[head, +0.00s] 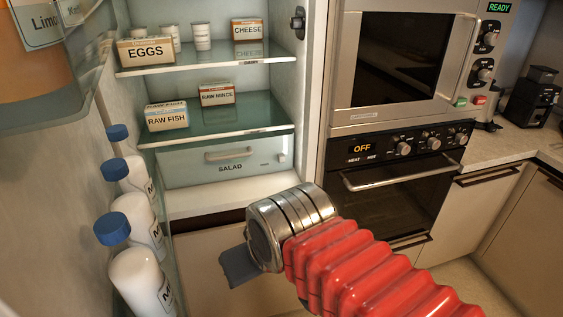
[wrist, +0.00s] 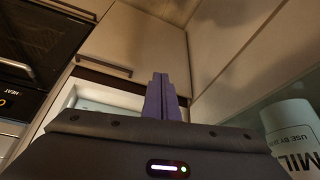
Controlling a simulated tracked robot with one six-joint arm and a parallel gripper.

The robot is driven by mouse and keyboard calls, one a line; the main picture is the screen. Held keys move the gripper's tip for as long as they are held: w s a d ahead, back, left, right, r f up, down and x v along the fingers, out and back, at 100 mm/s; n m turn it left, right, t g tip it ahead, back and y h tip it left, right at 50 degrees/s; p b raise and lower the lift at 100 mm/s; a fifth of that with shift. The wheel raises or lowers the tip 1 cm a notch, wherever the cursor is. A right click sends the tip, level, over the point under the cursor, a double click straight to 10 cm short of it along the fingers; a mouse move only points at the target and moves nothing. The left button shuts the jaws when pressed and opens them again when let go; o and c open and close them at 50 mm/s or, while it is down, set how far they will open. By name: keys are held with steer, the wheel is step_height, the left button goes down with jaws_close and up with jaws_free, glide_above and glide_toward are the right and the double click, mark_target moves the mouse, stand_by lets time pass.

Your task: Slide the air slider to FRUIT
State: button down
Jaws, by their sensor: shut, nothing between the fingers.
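The salad drawer (head: 190,173) is shut at the bottom of the open fridge, with a handle and a SALAD label on its front. A small light mark (head: 281,157) at the right end of the drawer front may be the air slider; it is too small to read, and I cannot see FRUIT. My gripper (head: 238,266) is in front of and below the drawer, apart from it. In the wrist view my gripper (wrist: 163,92) has its purple fingers together, with nothing between them.
Milk bottles (head: 139,220) stand in the door rack at left. Shelves above the drawer hold the eggs (head: 146,51), raw fish (head: 166,117), raw mince (head: 217,95) and cheese (head: 247,30). An oven (head: 395,185) and a microwave (head: 395,60) stand at right.

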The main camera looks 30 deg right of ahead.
steer(key=c, duration=2.5)
jaws_free()
